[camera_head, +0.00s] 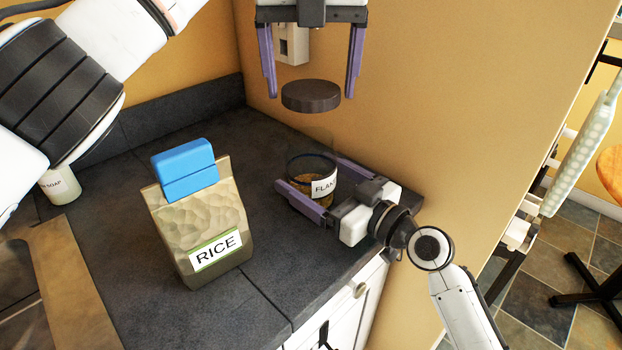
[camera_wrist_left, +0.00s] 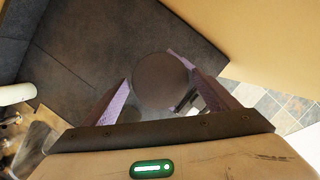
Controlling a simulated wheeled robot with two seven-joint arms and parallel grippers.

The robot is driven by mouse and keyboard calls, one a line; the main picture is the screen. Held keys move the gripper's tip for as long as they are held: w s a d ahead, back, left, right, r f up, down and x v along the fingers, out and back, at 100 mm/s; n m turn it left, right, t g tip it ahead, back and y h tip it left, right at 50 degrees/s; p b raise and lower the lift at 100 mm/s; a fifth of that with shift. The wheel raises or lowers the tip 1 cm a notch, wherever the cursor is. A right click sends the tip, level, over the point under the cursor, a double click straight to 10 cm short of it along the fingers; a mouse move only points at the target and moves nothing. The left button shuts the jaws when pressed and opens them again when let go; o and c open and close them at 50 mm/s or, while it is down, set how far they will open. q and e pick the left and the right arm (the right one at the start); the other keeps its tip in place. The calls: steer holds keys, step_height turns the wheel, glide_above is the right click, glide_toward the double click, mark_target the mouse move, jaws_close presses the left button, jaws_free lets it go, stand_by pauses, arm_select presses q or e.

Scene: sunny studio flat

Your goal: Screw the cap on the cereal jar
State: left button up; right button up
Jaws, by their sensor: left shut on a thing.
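The cap (camera_head: 311,96) is a dark, round, flat disc held roughly level in the air above the jar, apart from it. My left gripper (camera_head: 311,90) is shut on the cap, which also shows between the fingers in the left wrist view (camera_wrist_left: 161,80). The near finger hides the jar's lower part.
A rice bag (camera_head: 210,225) with a blue clip (camera_head: 185,170) stands left of the jar on the dark counter (camera_head: 240,310). A soap bottle (camera_head: 60,184) and a sink edge (camera_head: 75,285) are at far left. A yellow wall rises close behind the jar.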

steer(key=c, duration=1.4)
arm_select(q)
steer(key=shift+f, duration=2.5)
steer(key=shift+f, duration=0.85)
steer(key=shift+f, duration=0.55)
